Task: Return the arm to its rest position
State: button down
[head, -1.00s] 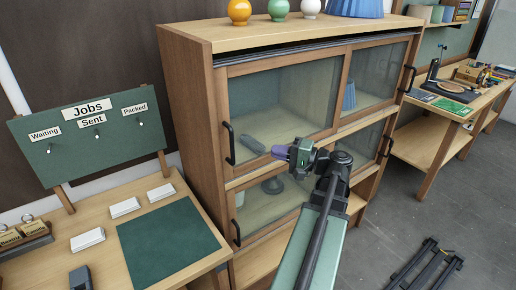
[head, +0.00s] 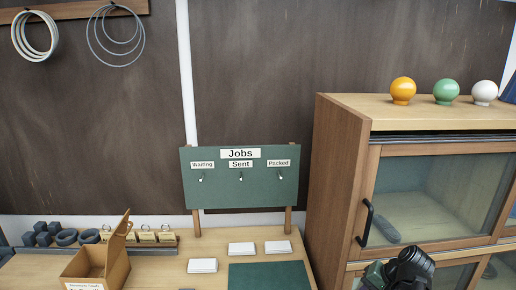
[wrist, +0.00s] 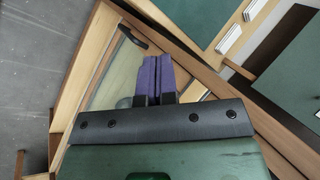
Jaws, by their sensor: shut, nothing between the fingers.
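My gripper (wrist: 158,60) shows in the wrist view with its two purple fingers together and nothing between them. It points toward the wooden cabinet, whose frame and glass lie behind the fingers. In the head view only a dark and green part of my arm shows at the bottom right, in front of the cabinet (head: 335,175). The fingers cannot be made out there.
Orange, green and white globes top the cabinet. Cable rings (head: 115,35) hang on the wall.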

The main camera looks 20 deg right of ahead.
jog(key=w+a+f+n+g+h, duration=0.1)
jog(key=w+a+n, duration=0.1)
jog(key=a, duration=0.8)
jog(key=w+a+f+n+g+h, duration=0.1)
jog(key=a+n, duration=0.4)
jog(key=a, duration=0.5)
jog(key=w+a+f+n+g+h, duration=0.1)
jog(key=w+a, duration=0.4)
jog(key=a, duration=0.5)
jog(key=n+g+h, duration=0.1)
jog(key=n, duration=0.1)
jog(key=shift+n+g+b, duration=0.3)
jog(key=shift+g, duration=0.1)
jog(key=shift+d, duration=0.1)
